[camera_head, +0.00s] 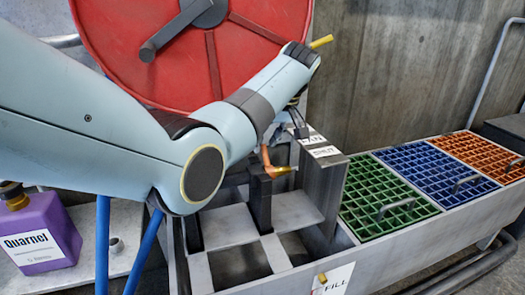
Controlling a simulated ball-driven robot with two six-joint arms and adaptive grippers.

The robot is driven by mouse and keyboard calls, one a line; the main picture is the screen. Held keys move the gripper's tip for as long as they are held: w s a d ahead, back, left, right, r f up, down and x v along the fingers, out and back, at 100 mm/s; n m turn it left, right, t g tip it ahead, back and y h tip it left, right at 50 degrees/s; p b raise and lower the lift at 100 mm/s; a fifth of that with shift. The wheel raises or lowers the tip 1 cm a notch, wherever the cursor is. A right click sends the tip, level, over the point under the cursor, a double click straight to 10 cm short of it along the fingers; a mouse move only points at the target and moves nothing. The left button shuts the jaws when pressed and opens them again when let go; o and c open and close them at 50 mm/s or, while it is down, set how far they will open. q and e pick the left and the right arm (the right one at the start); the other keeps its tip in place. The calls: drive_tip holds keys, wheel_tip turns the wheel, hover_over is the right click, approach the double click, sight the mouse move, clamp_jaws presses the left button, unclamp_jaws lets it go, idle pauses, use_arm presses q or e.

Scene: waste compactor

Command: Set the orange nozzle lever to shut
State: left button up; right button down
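My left arm reaches in from the left across the middle of the view. Its gripper (292,122) is mostly hidden behind my own wrist; only some dark parts show, so I cannot tell whether its fingers are open or shut. An orange bent piece with a brass-coloured tip, seemingly the nozzle with its lever (267,160), stands at a dark post just below the gripper. I cannot tell whether they touch. A label reading SHUT (325,152) lies to the right, below a partly hidden label ending in N (314,138). My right gripper is out of view.
A large red wheel-like disc (265,75) with a dark handle stands behind my arm. Green (385,220), blue (435,172) and orange (472,158) grates lie at the right. A purple Quarnel bottle (40,232) is at left. A FILL label (333,283) is in front.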

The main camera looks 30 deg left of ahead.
use_arm(q)
drive_tip(key=shift+b+x, duration=0.3)
drive_tip(key=shift+x, duration=0.95)
clamp_jaws()
drive_tip(key=shift+d, duration=0.1)
